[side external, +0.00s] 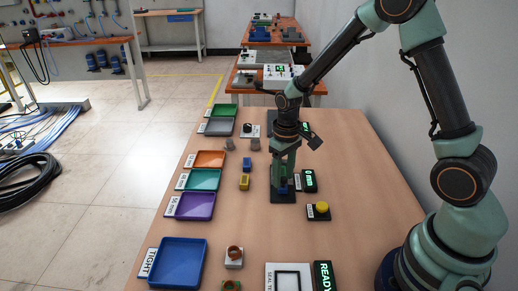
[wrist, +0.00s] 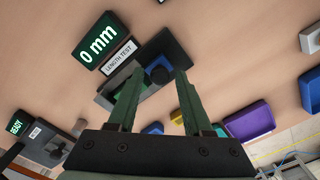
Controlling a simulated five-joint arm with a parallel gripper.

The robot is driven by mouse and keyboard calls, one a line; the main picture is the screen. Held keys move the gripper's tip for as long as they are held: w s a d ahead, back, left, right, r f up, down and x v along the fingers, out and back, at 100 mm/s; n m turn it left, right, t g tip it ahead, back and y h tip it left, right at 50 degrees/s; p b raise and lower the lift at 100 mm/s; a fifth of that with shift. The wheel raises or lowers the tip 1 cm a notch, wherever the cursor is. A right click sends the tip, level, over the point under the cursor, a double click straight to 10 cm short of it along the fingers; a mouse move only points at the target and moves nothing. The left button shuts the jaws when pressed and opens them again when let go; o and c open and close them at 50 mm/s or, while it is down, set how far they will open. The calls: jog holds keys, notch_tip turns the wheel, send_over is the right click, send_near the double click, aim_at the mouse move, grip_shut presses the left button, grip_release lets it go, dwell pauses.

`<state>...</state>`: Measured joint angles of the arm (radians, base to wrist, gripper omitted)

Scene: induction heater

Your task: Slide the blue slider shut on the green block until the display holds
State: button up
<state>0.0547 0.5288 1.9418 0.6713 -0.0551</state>
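The length tester (wrist: 112,86) lies below my gripper, a dark base with a label reading LENGTH TEST. It also shows in the side view (side external: 283,197). The display (wrist: 97,40) beside it reads 0 mm. A green block (wrist: 127,90) shows partly on the tester, largely hidden by my finger. Contact cannot be told.
A yellow-button box (side external: 321,209) stands right of the tester. Yellow (side external: 244,182) and blue (side external: 247,163) blocks lie to its left, with purple (side external: 195,206) and teal (side external: 203,180) trays beyond. A READY display (side external: 323,276) and frame panel are at the near edge.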

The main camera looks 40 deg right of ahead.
aim_at(283, 163)
grip_shut()
jog(key=shift+w+d, duration=1.1)
jog(key=shift+w, duration=0.05)
jog(key=shift+c, duration=1.2)
grip_release()
jog(key=shift+w+d+r, duration=0.15)
jog(key=shift+w+d, duration=0.3)
jog(key=o, duration=0.6)
jog(key=shift+s, duration=0.1)
jog(key=shift+a, duration=0.1)
notch_tip(283, 163, up, 12)
